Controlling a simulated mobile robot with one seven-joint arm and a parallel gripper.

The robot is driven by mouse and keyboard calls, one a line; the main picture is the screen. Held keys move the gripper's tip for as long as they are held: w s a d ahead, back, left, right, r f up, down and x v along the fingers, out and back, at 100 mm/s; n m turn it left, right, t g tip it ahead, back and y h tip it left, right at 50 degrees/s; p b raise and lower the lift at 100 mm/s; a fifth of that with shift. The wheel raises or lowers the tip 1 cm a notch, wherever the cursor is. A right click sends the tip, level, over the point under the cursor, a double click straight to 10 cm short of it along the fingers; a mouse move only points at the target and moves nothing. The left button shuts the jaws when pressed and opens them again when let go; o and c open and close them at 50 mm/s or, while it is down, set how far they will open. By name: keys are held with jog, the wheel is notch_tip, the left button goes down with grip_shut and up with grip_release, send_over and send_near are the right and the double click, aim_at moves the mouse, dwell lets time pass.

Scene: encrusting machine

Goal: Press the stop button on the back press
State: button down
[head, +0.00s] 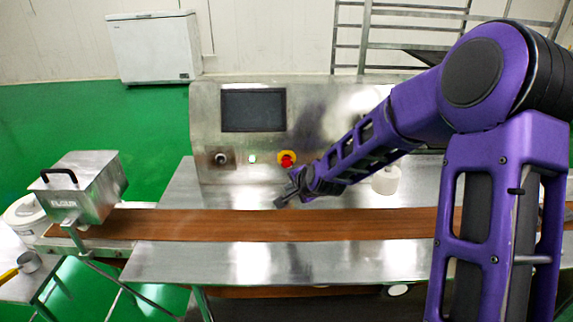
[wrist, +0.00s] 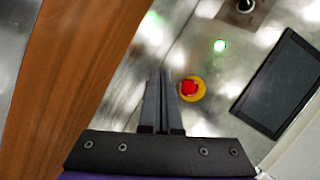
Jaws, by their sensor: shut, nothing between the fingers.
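The stop button is a red knob on a yellow ring (head: 287,159), on the steel front panel of the press (head: 209,120), below its dark screen (head: 253,110). In the wrist view the red button (wrist: 190,88) shows just right of my fingertips, beyond them. My gripper (head: 281,202) is shut and empty, in front of the panel and below the button in the head view. In the wrist view its two dark fingers (wrist: 160,75) lie side by side. They look apart from the button.
A lit green button (head: 252,159) and a black knob (head: 221,158) are left of the stop button. A brown conveyor belt (head: 200,224) runs below the panel. A metal flour box (head: 85,187) stands at left. A white cylinder (head: 386,181) stands right of my gripper.

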send_near(289, 166)
notch_tip(289, 166, down, 5)
jog(key=w+a, duration=0.2)
jog(key=shift+w+a, duration=0.35)
jog(key=shift+a, duration=0.05)
jog(key=shift+w, duration=0.1)
dwell(1.8)
jog(key=shift+w, duration=0.3)
jog(key=shift+w, duration=0.45)
dwell(0.5)
jog(key=shift+s, duration=0.1)
jog(key=shift+s+b, duration=0.35)
jog(key=shift+s, duration=0.45)
jog(key=shift+s, duration=0.1)
jog(key=shift+s+b, duration=0.3)
jog(key=shift+s, duration=2.1)
